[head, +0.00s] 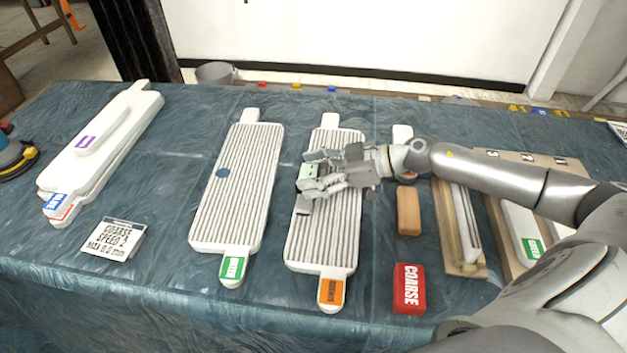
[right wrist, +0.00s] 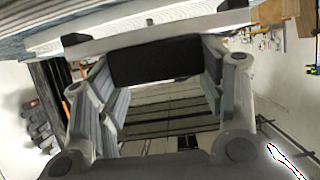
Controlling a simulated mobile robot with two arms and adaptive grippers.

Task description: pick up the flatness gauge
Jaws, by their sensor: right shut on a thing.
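My right gripper (head: 319,171) is over the upper middle of the ribbed white panel with the orange label (head: 330,245). It is shut on the flatness gauge (head: 308,172), a small device with a pale greenish face, mostly hidden by the fingers. A grey end of it shows below the fingers. In the right wrist view a dark block of the gauge (right wrist: 155,62) sits between the two fingers, with a pale bar beyond it. I cannot tell whether the gauge touches the panel. My left gripper is not in view.
A second ribbed panel with a green label (head: 236,190) lies to the left. Further left are a stack of white panels (head: 110,150) and a printed card (head: 110,240). A red COARSE block (head: 409,288) and a tan block (head: 408,210) lie right. Blue sheeting covers the table.

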